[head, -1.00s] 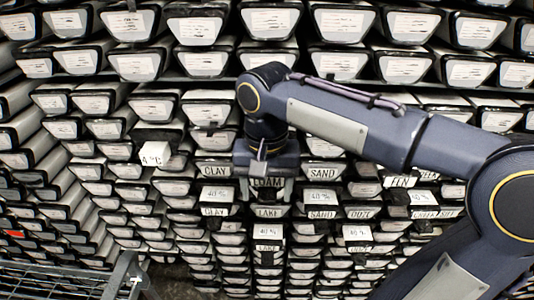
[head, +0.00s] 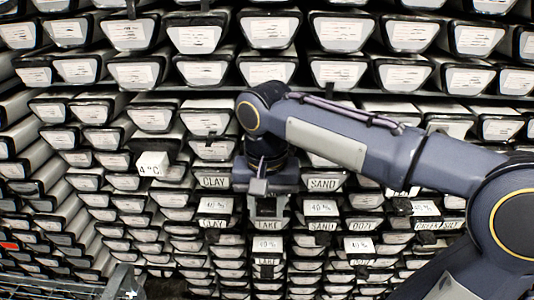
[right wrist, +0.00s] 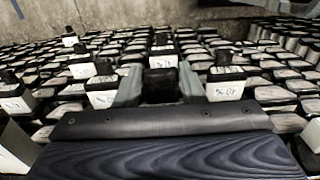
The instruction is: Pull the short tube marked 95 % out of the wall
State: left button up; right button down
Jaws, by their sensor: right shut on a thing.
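My right gripper (head: 267,206) is at the wall of tubes, in the column between the CLAY and SAND labels. In the right wrist view its two grey fingers (right wrist: 160,88) are shut on a dark block-like tube end (right wrist: 160,80). A white tag (right wrist: 163,61) shows just beyond that end, too small to read surely. The gripper hides most of the held piece in the head view, and I cannot read a 95 % mark on it. Tags reading 40 % are on nearby tubes, to the left (head: 215,205), right (head: 320,208) and below (head: 267,244).
Rows of black-ended tubes with white labels fill the wall, packed closely around the gripper. A white 4 °C tag (head: 151,170) sticks out at the left.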

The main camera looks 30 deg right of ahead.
jog(key=shift+r, duration=0.1)
jog(key=s+a, duration=0.5)
jog(key=s, duration=0.4)
jog(key=shift+a, duration=0.3)
dwell(0.5)
jog(key=c, duration=0.9)
grip_release()
jog(key=shift+o, duration=0.2)
notch_tip(320, 180, up, 8)
jog(key=shift+f, duration=0.2)
